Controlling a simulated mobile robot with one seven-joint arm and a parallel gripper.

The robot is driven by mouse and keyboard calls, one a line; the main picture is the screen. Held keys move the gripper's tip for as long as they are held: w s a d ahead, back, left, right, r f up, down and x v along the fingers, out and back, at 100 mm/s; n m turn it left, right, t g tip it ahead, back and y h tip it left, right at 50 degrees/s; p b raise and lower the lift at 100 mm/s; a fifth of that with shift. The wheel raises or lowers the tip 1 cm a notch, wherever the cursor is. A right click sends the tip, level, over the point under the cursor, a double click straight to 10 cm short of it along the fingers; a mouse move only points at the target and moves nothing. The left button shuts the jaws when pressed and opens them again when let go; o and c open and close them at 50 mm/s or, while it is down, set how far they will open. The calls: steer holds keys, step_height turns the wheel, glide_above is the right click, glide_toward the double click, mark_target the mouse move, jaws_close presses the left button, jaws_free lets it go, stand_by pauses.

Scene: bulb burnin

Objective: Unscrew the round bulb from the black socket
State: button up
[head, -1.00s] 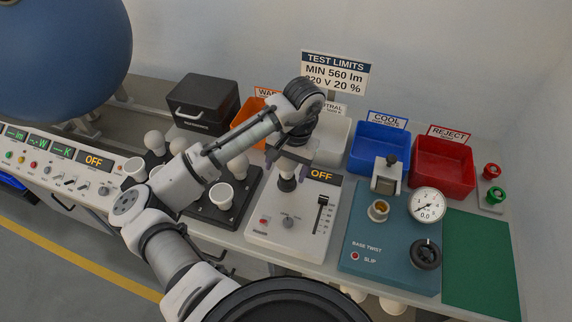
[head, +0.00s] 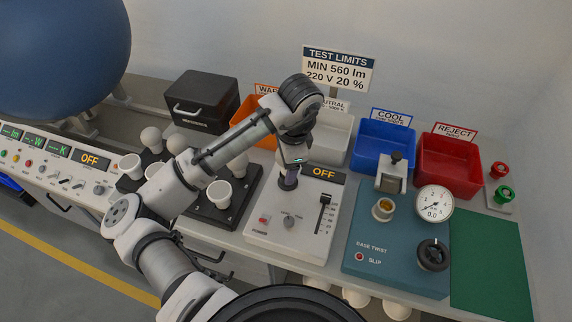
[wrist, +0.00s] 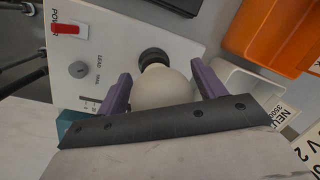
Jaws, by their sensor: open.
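The round bulb (wrist: 160,90) is white and sits upright in the black socket (wrist: 153,57) on the white test panel (head: 268,222). My gripper (wrist: 159,73) is open, with its purple fingers on either side of the bulb. In the wrist view a gap shows between the bulb and the right finger; the left finger is close to the glass, and I cannot tell if it touches. In the head view my gripper (head: 290,174) is over the socket, seen edge-on, and hides the bulb.
Orange, white, blue (head: 383,146) and red (head: 449,165) bins stand behind the panel. A teal base-twist unit (head: 392,262) with a gauge (head: 434,203) is at right. A black rack with several white bulbs and cups (head: 220,193) is at left. A green mat (head: 490,265) is bare.

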steer(key=m+b, duration=0.1)
steer(key=m, duration=0.2)
steer(key=m+h+b, duration=0.1)
steer(key=m, duration=0.2)
steer(key=shift+w+f+t, duration=0.15)
steer(key=shift+t, duration=0.25)
steer(key=m+b, duration=0.1)
steer(key=m, duration=0.3)
steer(key=shift+w+h, duration=0.1)
steer(key=shift+h, duration=0.2)
steer(key=shift+m+b, duration=0.3)
steer(key=shift+m, duration=0.6)
